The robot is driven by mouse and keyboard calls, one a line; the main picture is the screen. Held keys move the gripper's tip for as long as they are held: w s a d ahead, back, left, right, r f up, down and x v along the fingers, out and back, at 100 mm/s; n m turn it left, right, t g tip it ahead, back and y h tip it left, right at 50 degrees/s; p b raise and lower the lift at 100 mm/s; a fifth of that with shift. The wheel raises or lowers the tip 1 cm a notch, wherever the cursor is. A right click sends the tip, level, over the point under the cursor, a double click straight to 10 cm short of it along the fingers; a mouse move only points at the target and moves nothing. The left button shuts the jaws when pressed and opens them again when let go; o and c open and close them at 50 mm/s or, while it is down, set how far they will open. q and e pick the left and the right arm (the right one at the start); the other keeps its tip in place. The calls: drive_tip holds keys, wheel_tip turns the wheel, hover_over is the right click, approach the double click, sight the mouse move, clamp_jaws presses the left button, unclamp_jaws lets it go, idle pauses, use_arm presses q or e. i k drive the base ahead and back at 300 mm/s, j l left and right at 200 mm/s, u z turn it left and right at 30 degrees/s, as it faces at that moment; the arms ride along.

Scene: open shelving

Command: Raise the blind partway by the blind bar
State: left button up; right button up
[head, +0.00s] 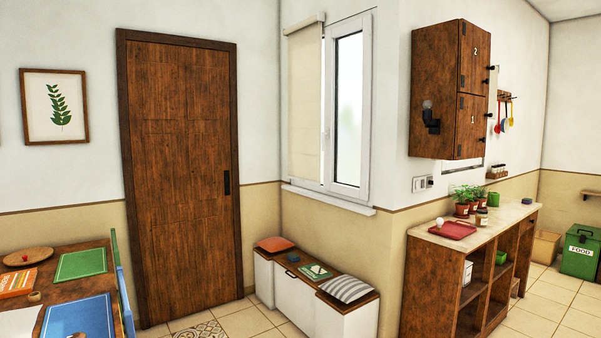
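A cream roller blind (305,105) hangs over the left half of the white-framed window (365,110), on the wall right of the door. Its white roller casing (304,25) is at the top. The blind reaches down almost to the sill, so it is lowered. The blind bar at its lower edge is too small to make out clearly. The right half of the window is uncovered and shows frosted-looking pale light. Neither of my grippers is in view.
A low white bench (292,289) with cushions stands below the window sill (328,197). A brown door (180,170) is to the left. A table (92,262) with mats is at front left. A wooden counter (428,275) with plants stands right. Tiled floor lies between.

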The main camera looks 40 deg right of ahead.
sight(302, 168)
drive_tip(key=i+l+z, duration=0.75)
drive_tip(key=i, duration=0.3)
drive_tip(key=i+l+z, duration=0.15)
drive_tip(key=i+l, duration=0.15)
drive_tip(key=i, duration=0.2)
drive_tip(key=i+l+z, duration=0.2)
drive_tip(key=i, duration=0.3)
drive_tip(key=i+j+u, duration=0.1)
drive_tip(key=i+u, duration=0.35)
drive_tip(key=i, duration=0.25)
drive_tip(key=i+l+u, duration=0.1)
drive_tip(key=i+u, duration=0.4)
drive_tip(key=i, duration=0.2)
